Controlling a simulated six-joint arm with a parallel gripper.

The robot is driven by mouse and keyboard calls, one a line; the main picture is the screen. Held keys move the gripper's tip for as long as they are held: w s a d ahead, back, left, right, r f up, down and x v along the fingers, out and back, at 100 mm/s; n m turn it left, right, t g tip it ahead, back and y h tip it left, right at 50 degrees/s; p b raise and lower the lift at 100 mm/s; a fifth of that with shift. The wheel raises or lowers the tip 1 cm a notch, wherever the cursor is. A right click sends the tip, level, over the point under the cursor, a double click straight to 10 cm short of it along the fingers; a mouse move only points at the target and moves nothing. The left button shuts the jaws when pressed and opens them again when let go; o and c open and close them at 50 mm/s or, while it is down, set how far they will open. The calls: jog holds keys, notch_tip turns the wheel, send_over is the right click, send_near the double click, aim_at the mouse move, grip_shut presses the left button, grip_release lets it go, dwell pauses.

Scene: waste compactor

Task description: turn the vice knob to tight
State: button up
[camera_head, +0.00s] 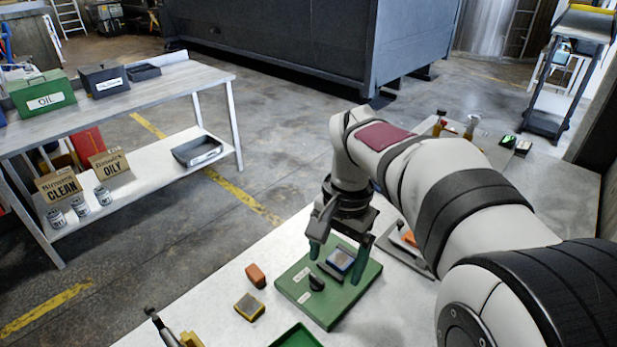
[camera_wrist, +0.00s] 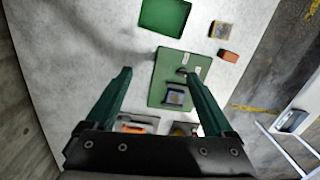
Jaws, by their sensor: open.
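A green base plate (camera_head: 338,303) lies on the light table, with a small vice (camera_head: 340,260) holding a block with a blue edge. A black knob (camera_head: 316,283) sits on the plate beside the vice, next to small white labels too small to read. In the wrist view the knob (camera_wrist: 182,71) is above the vice (camera_wrist: 175,97) on the green plate (camera_wrist: 160,88). My gripper (camera_head: 339,258) is above the vice end of the plate, its green fingers apart. In the wrist view my gripper (camera_wrist: 166,82) is open and empty, and the knob lies beyond the fingertips.
An orange block (camera_head: 256,275) and a yellow-grey block (camera_head: 249,307) lie left of the plate. A green tray (camera_head: 297,337) is at the front. A grey tray with an orange item (camera_head: 408,240) is to the right. Bottles (camera_head: 440,122) stand farther back.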

jog(key=m, duration=0.1)
send_near(317, 278)
jog(key=shift+h, duration=0.3)
jog(key=f, duration=0.8)
jog(key=shift+s+a+f, duration=0.1)
jog(key=shift+a+f, duration=0.2)
jog(key=shift+c, duration=0.3)
jog(key=c, duration=1.3)
